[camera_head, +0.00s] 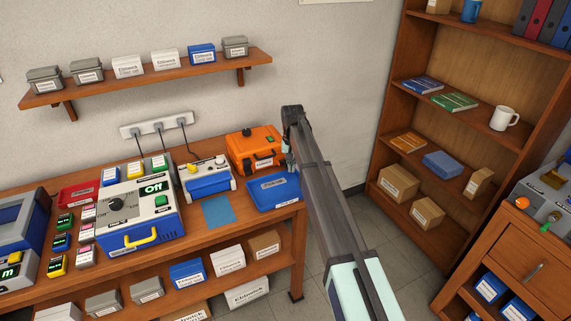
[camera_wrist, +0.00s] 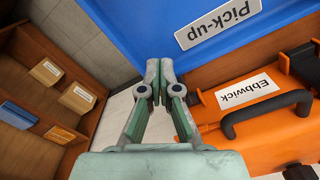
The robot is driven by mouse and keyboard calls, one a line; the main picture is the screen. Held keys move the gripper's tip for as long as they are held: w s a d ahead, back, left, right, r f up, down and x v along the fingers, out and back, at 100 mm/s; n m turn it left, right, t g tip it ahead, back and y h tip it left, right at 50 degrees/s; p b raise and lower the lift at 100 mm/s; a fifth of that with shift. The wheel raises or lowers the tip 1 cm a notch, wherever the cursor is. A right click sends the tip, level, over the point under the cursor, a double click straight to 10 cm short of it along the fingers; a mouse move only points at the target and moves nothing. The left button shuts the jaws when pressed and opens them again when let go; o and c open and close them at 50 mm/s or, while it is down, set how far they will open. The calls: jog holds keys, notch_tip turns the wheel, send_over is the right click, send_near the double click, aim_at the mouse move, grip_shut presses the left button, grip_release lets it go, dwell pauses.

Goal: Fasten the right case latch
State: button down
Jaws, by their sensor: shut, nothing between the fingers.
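The orange case (camera_head: 254,142) stands closed-looking at the back right of the bench, with a black handle on its front. In the wrist view the case (camera_wrist: 262,140) fills the lower right, with its handle (camera_wrist: 266,112) and an "Ebbwick" label. A dark part (camera_wrist: 306,62) at the right edge there may be a latch; I cannot tell whether it is fastened. My gripper (camera_wrist: 158,72) is shut and empty, beside the case and apart from the handle. In the head view my arm hides the case's right edge, and the right latch is not clear.
A blue "Pick-up" tray (camera_head: 286,201) lies in front of the case; it also shows in the wrist view (camera_wrist: 135,18). A blue device (camera_head: 208,181) stands left of the case. A bookcase (camera_head: 381,130) stands to the right, with open floor between.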

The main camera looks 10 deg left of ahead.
aim_at(291, 179)
jog(key=shift+f+b, duration=0.5)
jog(key=shift+f, duration=1.45)
jog(key=shift+w+a+r, duration=0.1)
jog(key=shift+w, duration=0.05)
jog(key=shift+w+a+r+p, duration=0.3)
jog(key=shift+w+a+r, duration=0.1)
jog(key=shift+w+r, duration=0.25)
jog(key=shift+w+a+r, duration=0.1)
jog(key=shift+w+a, duration=0.3)
jog(key=shift+w, duration=0.25)
jog(key=shift+w+a, duration=0.1)
jog(key=shift+w, duration=0.05)
jog(key=shift+r, duration=0.1)
jog(key=s+d+r+p, duration=0.2)
jog(key=s+r+p, duration=0.1)
jog(key=r, duration=0.4)
jog(key=shift+s+d+p, duration=0.15)
jog(key=shift+s+p, duration=0.2)
jog(key=shift+p, duration=0.1)
